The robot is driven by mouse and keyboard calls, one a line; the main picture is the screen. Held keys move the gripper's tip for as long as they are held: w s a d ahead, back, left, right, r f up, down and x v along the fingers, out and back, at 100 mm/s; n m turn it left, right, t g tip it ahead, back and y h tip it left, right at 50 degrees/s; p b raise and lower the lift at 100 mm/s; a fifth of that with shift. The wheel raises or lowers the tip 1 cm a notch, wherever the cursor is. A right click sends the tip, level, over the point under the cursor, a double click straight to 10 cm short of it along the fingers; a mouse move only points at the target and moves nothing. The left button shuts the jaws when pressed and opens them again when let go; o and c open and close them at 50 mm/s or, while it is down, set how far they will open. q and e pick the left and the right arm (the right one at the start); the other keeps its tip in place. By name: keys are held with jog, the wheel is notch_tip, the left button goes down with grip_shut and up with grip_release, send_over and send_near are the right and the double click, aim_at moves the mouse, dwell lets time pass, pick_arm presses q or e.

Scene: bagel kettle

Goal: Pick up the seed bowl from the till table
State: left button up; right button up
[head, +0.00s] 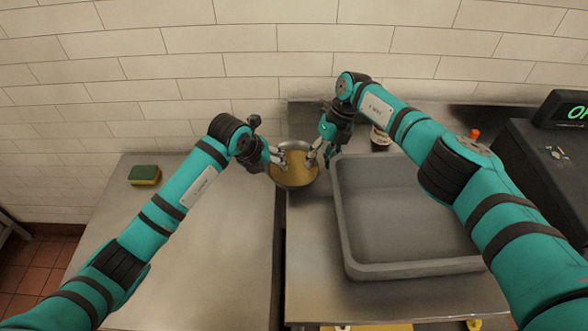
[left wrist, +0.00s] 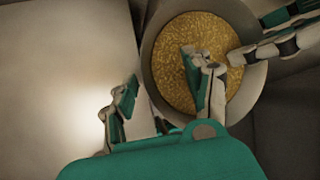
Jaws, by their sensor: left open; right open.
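The seed bowl (head: 294,178) is a round metal bowl filled with golden seeds. It shows over the seam between the two steel tables; I cannot tell whether it rests on a surface. My left gripper (head: 279,158) is open at its left rim. In the left wrist view, one finger of the left gripper (left wrist: 160,72) is over the seeds and the other is outside the bowl (left wrist: 159,92), with the rim between them. My right gripper (head: 318,160) is open at the right rim; its fingers also show in the left wrist view (left wrist: 250,38). Contact with the rim is unclear.
A large grey tray (head: 405,215) takes up much of the right table, close to the bowl. A small jar (head: 380,140) stands behind it, and a dark till (head: 545,170) is at the right. A green and yellow sponge (head: 144,175) lies on the otherwise clear left table (head: 215,240).

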pick_arm(q)
jog(key=c, duration=0.8)
pick_arm(e)
jog(key=c, duration=0.8)
pick_arm(q)
jog(key=shift+c, duration=1.1)
pick_arm(e)
grip_shut()
pick_arm(q)
jog(key=shift+s, duration=0.1)
grip_shut()
pick_arm(e)
jog(key=shift+a+r, duration=0.1)
jog(key=shift+s, duration=0.1)
